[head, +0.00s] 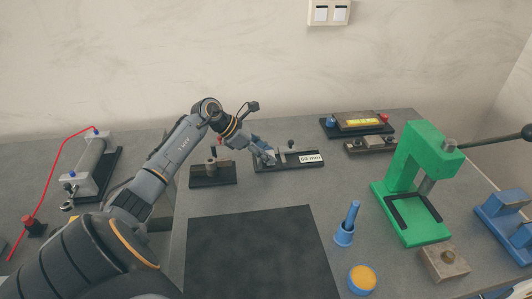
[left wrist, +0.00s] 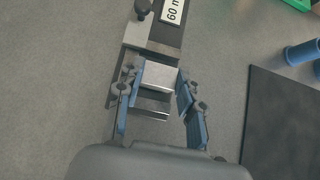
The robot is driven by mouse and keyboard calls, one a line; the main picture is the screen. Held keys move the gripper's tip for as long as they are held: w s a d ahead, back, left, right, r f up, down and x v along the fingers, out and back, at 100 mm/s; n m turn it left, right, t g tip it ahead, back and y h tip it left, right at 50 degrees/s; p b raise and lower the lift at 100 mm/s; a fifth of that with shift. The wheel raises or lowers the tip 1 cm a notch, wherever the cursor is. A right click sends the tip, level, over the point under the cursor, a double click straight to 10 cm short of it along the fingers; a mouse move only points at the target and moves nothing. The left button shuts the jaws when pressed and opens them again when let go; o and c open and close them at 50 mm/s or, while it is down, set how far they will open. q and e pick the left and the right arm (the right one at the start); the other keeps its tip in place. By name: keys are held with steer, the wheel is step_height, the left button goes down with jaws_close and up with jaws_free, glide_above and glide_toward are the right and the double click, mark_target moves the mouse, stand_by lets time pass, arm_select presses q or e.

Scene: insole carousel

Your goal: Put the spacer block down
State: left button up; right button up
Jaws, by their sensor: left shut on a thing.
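My left gripper (head: 266,156) is at the near left end of a dark fixture (head: 290,166) with a white label. In the left wrist view the gripper (left wrist: 158,100) has its blue fingers closed on the two sides of a light grey metal spacer block (left wrist: 160,76). The block is over the end of the fixture, next to its metal part (left wrist: 150,40) and black knob (left wrist: 143,8). I cannot tell whether the block rests on the fixture or hangs just above it. In the head view the gripper mostly hides the block. My right gripper is not in view.
A dark stand with a post (head: 212,178) is left of the fixture. A black mat (head: 262,252) lies in front. A green press (head: 412,185), a blue pen-like tool (head: 346,226) and a yellow-topped blue jar (head: 362,279) are to the right. Dark trays (head: 357,124) stand behind.

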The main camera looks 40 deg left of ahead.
arm_select(q)
steer(key=shift+f, duration=0.2)
steer(key=o, duration=1.2)
steer(key=shift+s+d, duration=0.1)
steer(key=shift+r+p, duration=0.5)
steer(key=shift+p, duration=0.1)
steer(key=shift+a+r, duration=0.25)
steer(key=b+v, duration=0.2)
steer(key=v, duration=0.9)
steer(key=shift+s+r, duration=0.2)
steer(key=shift+r, duration=0.05)
steer(key=shift+f, duration=0.1)
